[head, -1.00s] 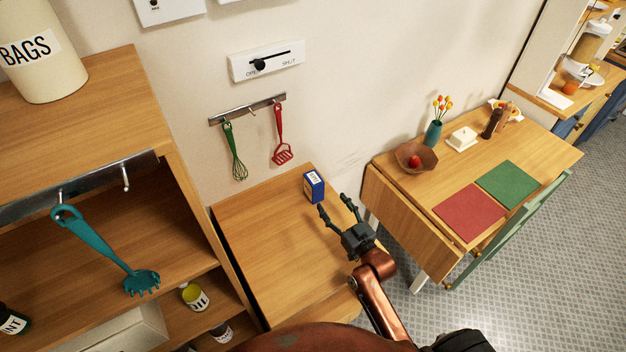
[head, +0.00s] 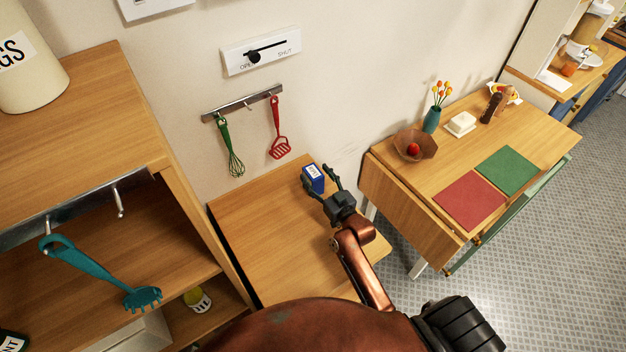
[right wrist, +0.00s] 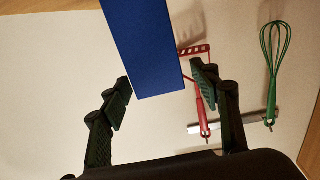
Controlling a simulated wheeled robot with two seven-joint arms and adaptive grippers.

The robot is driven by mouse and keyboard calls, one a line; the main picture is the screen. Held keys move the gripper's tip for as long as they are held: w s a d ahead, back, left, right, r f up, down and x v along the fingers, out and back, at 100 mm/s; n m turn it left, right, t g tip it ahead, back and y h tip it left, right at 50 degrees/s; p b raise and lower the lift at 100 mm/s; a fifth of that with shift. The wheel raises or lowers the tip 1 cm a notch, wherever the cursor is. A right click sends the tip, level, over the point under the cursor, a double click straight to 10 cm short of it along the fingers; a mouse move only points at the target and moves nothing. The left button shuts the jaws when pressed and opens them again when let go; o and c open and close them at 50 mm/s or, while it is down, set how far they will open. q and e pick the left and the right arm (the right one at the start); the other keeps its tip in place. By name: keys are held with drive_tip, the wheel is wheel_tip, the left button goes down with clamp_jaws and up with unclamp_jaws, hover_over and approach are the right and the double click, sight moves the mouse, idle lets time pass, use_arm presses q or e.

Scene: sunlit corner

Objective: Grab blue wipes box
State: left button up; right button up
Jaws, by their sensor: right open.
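The blue wipes box (head: 313,179) stands upright at the back of the low wooden counter (head: 262,238), near the wall. It has a white label on its upper part. My right gripper (head: 320,180) is open with its fingers at the box, one on either side of it in the head view. In the right wrist view the plain blue side of the box (right wrist: 146,45) reaches in between the two open fingers of the gripper (right wrist: 160,88). I cannot tell whether either finger touches it. My left gripper is not in view.
A green whisk (head: 230,150) and a red spatula (head: 277,135) hang on the wall rail behind. A shelf unit (head: 95,110) with a teal utensil (head: 100,270) stands at left. A drop-leaf table (head: 405,195) with a bowl (head: 415,145) stands at right. The counter's middle is clear.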

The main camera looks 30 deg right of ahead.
drive_tip(key=shift+w, duration=1.05)
drive_tip(key=shift+a, duration=0.1)
drive_tip(key=c, duration=1.4)
drive_tip(key=shift+r, duration=0.1)
